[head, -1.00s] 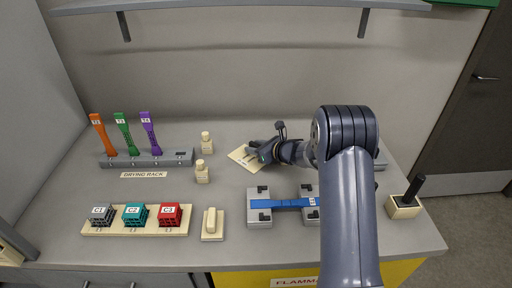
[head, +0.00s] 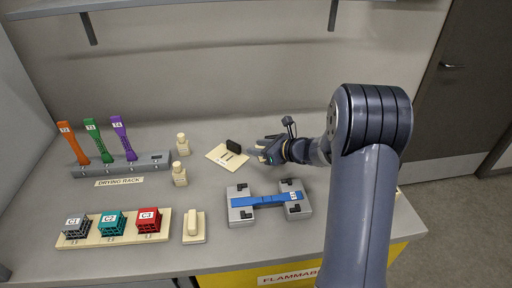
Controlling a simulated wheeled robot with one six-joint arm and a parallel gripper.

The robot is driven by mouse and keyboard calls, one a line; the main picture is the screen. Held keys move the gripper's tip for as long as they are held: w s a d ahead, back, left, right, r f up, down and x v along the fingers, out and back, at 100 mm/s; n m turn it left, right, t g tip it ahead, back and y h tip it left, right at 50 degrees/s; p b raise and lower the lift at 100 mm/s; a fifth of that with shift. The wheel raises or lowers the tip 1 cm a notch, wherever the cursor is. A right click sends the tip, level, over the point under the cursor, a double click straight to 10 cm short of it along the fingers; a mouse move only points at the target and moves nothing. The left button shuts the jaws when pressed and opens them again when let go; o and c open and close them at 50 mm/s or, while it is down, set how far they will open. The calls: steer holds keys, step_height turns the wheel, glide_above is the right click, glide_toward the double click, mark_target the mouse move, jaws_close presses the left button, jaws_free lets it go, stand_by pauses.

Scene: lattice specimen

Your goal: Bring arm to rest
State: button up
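My gripper (head: 257,152) is at the back middle of the bench in the head view. It is low over the bench, just right of a cream plate (head: 219,158) with dark slots and a dark block on it. The fingers are small and partly dark, so I cannot tell whether they are open or shut. My arm comes in from the right and hides the bench's right end. A blue dogbone specimen (head: 268,201) lies across a grey two-block fixture (head: 240,215) in front of the gripper.
A drying rack (head: 90,170) holds orange, green and purple specimens upright at the left. A cream tray (head: 100,240) carries grey, teal and red lattice cubes. Two small cream bottles (head: 180,174) and a cream block (head: 194,226) stand between. A shelf (head: 180,3) hangs above.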

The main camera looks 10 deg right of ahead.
mark_target(230, 141)
steer(key=p+x, duration=0.1)
steer(key=x, duration=1.1)
steer(key=shift+p, duration=0.35)
steer(key=shift+r, duration=0.8)
steer(key=shift+f, duration=0.1)
